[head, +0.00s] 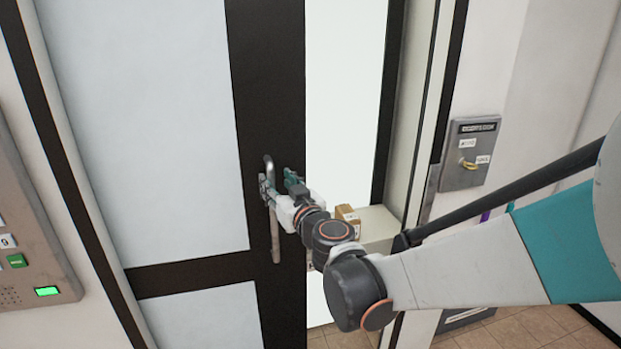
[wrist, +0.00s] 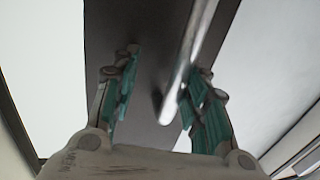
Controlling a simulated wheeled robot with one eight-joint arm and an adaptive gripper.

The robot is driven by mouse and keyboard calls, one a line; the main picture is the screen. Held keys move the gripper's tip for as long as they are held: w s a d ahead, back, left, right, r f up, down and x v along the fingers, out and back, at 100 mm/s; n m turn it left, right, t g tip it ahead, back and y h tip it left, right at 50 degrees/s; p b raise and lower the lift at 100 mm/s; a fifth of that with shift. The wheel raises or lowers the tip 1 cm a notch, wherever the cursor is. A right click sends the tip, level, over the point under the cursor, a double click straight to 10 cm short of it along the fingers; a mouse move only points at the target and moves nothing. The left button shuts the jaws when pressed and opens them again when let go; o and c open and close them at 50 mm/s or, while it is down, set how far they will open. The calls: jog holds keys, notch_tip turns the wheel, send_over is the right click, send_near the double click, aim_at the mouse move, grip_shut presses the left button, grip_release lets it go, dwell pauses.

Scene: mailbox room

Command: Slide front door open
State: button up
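The front door has pale panels (head: 150,120) in a dark frame. Its upright metal handle (head: 275,235) is on the dark stile, and it also shows in the wrist view (wrist: 197,40). My gripper (head: 277,186) is at the handle's middle. In the wrist view my gripper (wrist: 158,88) is open, with its green-padded fingers on either side of the bar. The bar is close to the right finger; I cannot tell if they touch. The arm and gripper hide part of the stile and handle.
A bright panel or opening (head: 345,90) lies right of the stile; I cannot tell which. A small cardboard box (head: 346,213) shows low there on a pale surface. A grey lock box (head: 470,152) is on the right wall. A keypad panel (head: 20,215) is at left.

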jog(key=d, duration=0.1)
jog(key=w+d, duration=0.1)
jog(key=d, duration=0.2)
jog(key=shift+w+d, duration=0.25)
jog(key=shift+d, duration=0.05)
jog(key=shift+s, duration=0.1)
jog(key=p+v, duration=0.2)
jog(key=v, duration=1.3)
jog(key=shift+s+d, duration=0.25)
jog(key=shift+s, duration=0.05)
dwell(0.9)
dwell(0.4)
